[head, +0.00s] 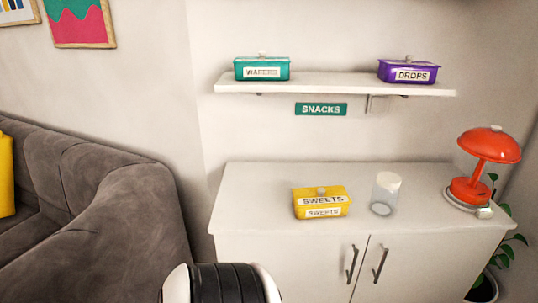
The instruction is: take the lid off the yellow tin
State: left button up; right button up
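The yellow tin (298,212) stands on top of the white cabinet, left of its middle. It has a small grey knob (321,191) on top and white labels reading SWEETS, one above the other. Its lid appears to be on it, as no opening shows. Neither of my grippers is in view. A black and white part of my own body shows at the bottom edge, below and left of the tin and apart from it.
The shelf (335,84) above holds a teal tin (245,71) and a purple tin (388,72). A grey sofa (110,205) is left.

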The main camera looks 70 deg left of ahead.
aim_at(327, 195)
jog(key=u, duration=1.9)
jog(key=j, duration=0.05)
